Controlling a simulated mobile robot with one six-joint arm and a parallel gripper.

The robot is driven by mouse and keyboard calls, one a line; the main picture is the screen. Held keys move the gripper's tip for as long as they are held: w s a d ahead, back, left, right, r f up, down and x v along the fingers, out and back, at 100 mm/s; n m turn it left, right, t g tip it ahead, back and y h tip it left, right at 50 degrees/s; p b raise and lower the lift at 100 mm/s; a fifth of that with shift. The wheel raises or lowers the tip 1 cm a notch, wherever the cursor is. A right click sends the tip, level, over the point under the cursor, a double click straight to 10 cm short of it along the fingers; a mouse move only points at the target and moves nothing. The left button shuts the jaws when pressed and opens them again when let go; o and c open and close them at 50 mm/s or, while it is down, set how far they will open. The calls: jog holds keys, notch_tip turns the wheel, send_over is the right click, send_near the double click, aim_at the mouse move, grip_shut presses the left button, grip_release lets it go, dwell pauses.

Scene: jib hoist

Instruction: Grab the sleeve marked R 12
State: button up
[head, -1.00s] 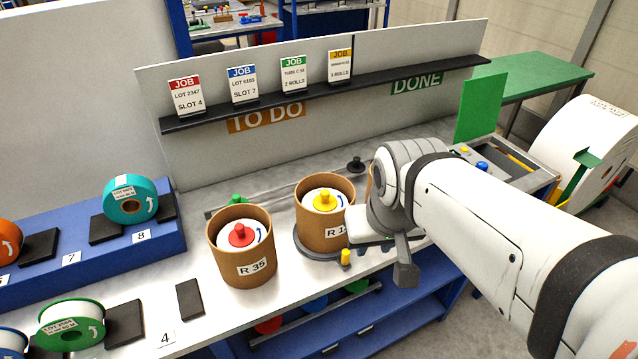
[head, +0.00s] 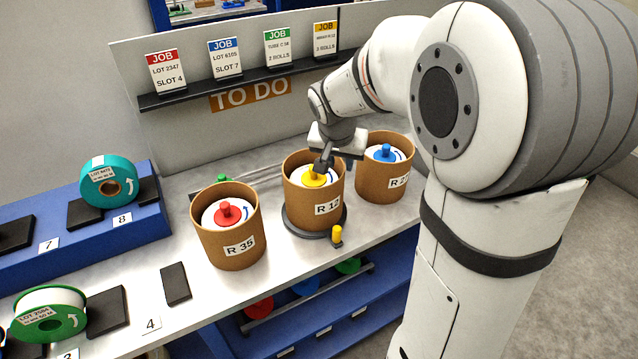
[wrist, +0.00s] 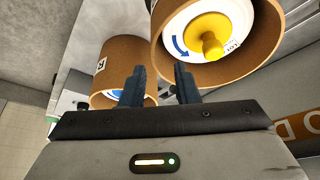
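The sleeve marked R 12 (head: 327,222) is a brown cardboard tube standing upright on a dark round base, the middle one of three. Inside it sits a white roll with a yellow knob (head: 314,175). In the wrist view the R 12 sleeve (wrist: 262,62) and its yellow knob (wrist: 210,42) are at the upper right. My gripper (head: 323,163) is above and behind the sleeve's rim in the head view, partly covering the rim.
A sleeve with a blue knob (head: 387,188), label partly hidden, stands right. The shelf (head: 190,97) with job cards runs behind.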

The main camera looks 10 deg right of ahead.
jog(key=x, duration=0.3)
jog(key=p+x, duration=0.1)
jog(key=shift+s+d+f, duration=0.15)
jog(key=shift+d+f, duration=0.05)
jog(key=shift+f, duration=0.2)
jog(key=shift+c, duration=0.5)
grip_shut()
